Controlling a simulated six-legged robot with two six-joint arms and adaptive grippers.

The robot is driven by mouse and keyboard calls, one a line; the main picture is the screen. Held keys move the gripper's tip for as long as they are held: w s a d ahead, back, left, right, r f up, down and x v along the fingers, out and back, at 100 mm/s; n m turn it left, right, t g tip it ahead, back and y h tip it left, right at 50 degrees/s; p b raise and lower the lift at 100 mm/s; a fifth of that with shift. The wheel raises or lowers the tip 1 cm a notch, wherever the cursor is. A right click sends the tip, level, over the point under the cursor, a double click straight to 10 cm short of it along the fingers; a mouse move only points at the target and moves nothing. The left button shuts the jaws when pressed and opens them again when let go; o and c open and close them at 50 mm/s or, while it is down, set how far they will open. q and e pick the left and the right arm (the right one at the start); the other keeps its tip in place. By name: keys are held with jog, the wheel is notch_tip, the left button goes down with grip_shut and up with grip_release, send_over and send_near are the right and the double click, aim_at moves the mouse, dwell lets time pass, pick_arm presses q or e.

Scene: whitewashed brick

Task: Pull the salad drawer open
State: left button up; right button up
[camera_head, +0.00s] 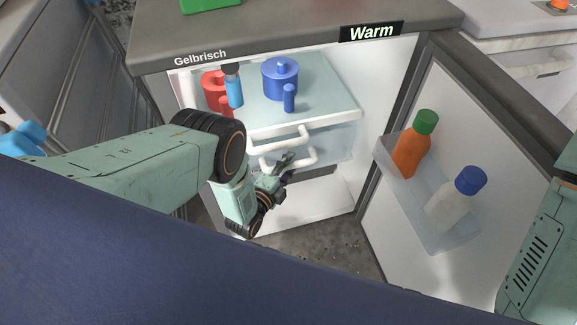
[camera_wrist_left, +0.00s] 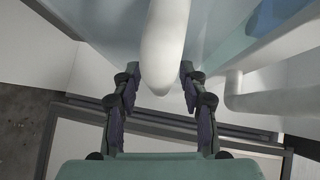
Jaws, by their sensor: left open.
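The salad drawer (camera_head: 335,146) is a translucent bin under the glass shelf in the open fridge. White tubular handle bars (camera_head: 282,140) run across its front. My left gripper (camera_head: 284,165) is at the lower bar, with its fingers pointing into the fridge. In the left wrist view, the fingers of my left gripper (camera_wrist_left: 158,78) are spread apart. A white handle bar (camera_wrist_left: 165,40) lies between them, with gaps visible at both sides. A second white bar (camera_wrist_left: 270,97) is to the right. Contact with the handle cannot be told. My right gripper is out of view.
Floor shows before the fridge.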

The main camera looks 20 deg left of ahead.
pick_arm(q)
grip_shut()
dwell(0.3)
dwell(0.4)
